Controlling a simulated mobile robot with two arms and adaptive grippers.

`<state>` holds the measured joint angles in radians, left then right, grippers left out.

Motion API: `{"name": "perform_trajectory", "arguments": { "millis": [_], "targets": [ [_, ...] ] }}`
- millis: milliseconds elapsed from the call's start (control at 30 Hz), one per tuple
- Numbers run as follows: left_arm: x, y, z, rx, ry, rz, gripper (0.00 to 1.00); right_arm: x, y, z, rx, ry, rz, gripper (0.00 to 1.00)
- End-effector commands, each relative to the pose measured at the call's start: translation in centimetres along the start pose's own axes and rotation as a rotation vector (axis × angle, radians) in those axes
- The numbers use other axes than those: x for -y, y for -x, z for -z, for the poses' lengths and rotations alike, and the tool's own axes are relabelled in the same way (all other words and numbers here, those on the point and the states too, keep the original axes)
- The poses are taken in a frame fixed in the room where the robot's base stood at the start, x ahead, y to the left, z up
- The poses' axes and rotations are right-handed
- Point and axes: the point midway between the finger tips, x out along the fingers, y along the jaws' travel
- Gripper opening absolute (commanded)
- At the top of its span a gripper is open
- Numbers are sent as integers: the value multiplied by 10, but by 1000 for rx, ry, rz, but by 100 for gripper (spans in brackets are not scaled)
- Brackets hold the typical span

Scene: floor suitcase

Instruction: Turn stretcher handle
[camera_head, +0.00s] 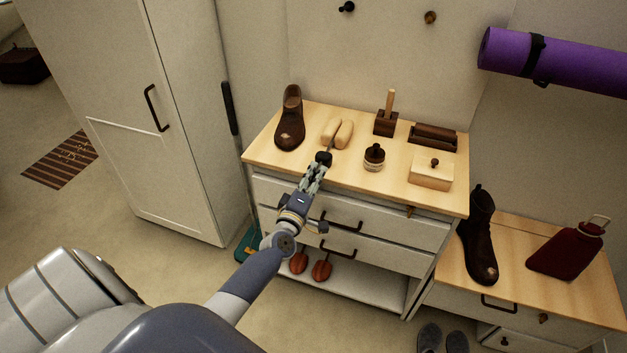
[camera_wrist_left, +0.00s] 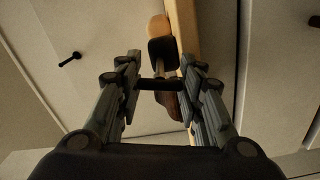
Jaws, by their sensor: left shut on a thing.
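The shoe stretcher (camera_head: 338,133) is a pale split wooden form lying near the back of the dresser top, with a thin rod toward my gripper. Its dark handle (camera_head: 323,158) is at the near end of the rod, by the dresser's front edge. My left gripper (camera_head: 319,170) reaches in from the front and is shut on the handle. In the left wrist view the handle (camera_wrist_left: 160,84) is a dark bar across the gap between the two fingers, with brown and tan shapes beyond it. My right gripper is not in view.
A lower bench at right holds a dark boot (camera_head: 479,235) and a red bottle (camera_head: 568,250). Open floor lies left.

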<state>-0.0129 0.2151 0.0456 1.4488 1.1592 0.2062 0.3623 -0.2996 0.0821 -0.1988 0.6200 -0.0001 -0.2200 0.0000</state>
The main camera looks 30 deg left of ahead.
Motion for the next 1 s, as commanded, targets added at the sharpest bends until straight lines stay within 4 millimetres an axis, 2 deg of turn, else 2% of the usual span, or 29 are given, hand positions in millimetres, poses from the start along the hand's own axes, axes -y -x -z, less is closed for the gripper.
{"name": "perform_trajectory", "arguments": {
  "millis": [400,967,1000],
  "targets": [
    [0,0,0,-1,190,0,11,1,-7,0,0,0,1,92],
    [0,0,0,-1,215,1,11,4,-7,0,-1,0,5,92],
    [0,0,0,-1,215,1,44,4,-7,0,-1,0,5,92]
  ]
}}
